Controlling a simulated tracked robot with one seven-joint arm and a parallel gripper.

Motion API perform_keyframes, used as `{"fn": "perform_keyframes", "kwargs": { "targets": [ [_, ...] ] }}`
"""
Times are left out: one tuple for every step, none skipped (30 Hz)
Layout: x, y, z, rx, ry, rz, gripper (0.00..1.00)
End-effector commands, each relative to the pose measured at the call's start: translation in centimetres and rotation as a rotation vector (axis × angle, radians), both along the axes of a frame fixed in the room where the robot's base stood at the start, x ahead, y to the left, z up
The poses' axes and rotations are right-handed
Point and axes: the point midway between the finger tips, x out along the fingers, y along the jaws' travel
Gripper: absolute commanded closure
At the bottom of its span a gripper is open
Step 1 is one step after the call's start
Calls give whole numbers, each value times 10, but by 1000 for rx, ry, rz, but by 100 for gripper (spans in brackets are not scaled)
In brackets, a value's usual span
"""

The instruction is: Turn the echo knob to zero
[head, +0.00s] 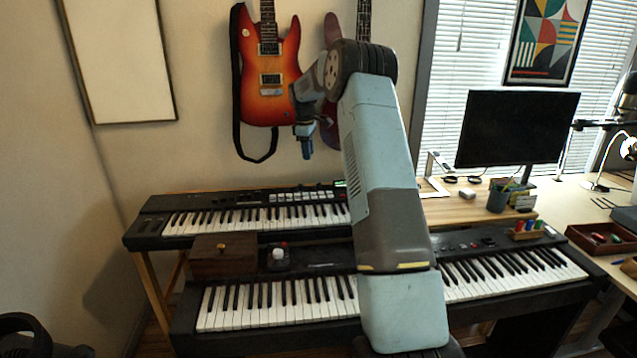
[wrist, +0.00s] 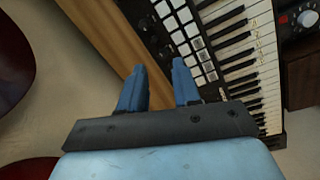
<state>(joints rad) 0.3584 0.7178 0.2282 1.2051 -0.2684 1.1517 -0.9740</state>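A small dark unit with a pale round knob and a red spot (head: 279,256) sits on the back of the lower keyboard, just right of a wooden box. It also shows at the top right corner of the wrist view (wrist: 305,18). No echo label is readable, so I cannot tell for sure that this is the echo knob. My gripper (head: 307,154) hangs high above the upper keyboard, in front of the guitars, well away from the unit. In the wrist view its two blue fingers (wrist: 159,66) stand apart with nothing between them.
The upper keyboard (head: 255,221) has pads and small controls. The lower keyboard (head: 275,304) is partly hidden by my arm. The wooden box (head: 210,268) stands beside the unit. An orange guitar (head: 283,85) hangs on the wall behind. A monitor (head: 515,127) stands right.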

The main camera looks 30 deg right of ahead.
Motion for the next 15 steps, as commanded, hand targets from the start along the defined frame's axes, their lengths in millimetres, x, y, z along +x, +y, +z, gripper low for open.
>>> {"fn": "perform_keyframes", "kwargs": {
  "targets": [
    [7,-14,-3,25,12,-53,68],
    [10,-21,-4,40,20,-81,68],
    [13,-29,-5,57,28,-115,68],
    [15,-34,-5,69,35,-137,68],
    [16,-38,-6,80,40,-156,68],
    [18,-43,-7,91,46,-177,68],
    [19,-46,-6,99,50,-190,68],
    [19,-49,-7,106,53,-200,68],
    [20,-51,-7,112,56,-211,68],
    [20,-52,-7,115,59,-216,68],
    [20,-53,-8,118,60,-220,68],
    [21,-53,-9,120,61,-223,68],
    [21,-53,-11,121,61,-224,68],
    [21,-53,-13,121,61,-225,68],
    [20,-53,-16,120,63,-224,68]
  ]
}}
